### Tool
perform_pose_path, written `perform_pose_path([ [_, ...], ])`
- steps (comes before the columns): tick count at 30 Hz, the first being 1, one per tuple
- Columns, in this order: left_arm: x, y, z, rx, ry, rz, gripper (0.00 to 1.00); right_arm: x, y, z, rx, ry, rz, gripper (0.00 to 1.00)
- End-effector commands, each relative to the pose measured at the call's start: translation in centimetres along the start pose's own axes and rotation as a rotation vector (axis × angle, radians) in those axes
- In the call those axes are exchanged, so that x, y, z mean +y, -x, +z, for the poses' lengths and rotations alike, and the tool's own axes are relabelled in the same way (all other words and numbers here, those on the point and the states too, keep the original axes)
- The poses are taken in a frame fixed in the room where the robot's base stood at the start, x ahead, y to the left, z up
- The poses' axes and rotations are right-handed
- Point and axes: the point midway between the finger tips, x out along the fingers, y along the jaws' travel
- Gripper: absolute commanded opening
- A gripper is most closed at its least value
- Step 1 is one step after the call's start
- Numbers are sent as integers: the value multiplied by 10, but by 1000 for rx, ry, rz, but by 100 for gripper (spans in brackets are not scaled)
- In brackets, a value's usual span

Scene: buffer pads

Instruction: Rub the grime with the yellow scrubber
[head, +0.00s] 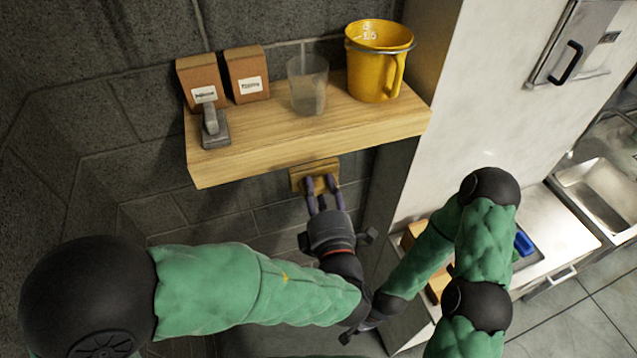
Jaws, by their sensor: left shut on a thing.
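A yellow-brown block (313,167), which looks like the yellow scrubber, is just below the front edge of the wooden shelf, in front of the grey block wall. My left gripper (322,186) is shut on it, with its dark fingers on the block's lower side. I cannot tell whether the block touches the wall. No grime is clearly visible; the wall behind the block is hidden. My right arm comes in from the lower right and bends down to a dark end (358,330) near the bottom middle. Its fingers are too dark and overlapped to read.
The wooden shelf (260,135) holds two brown boxes (246,75), a grey metal item (214,128), a clear cup (307,85) and a yellow jug (374,65). A white cabinet (480,90), a counter and a sink (600,190) are at the right.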

Motion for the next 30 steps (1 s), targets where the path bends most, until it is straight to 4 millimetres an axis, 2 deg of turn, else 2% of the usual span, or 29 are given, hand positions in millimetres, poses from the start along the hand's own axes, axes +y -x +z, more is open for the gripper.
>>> perform_pose_path([
  [10, 0, 2, 1, 0, 1, 1, 8, 0, 0, 0, 0, 0, 0, 40],
  [21, 0, 29, 5, -2, 1, 1, 8, 0, 0, 0, 0, 0, 0, 40],
  [30, 0, 30, 4, 1, 1, 1, 8, 0, 0, 0, 0, 0, 0, 40],
])
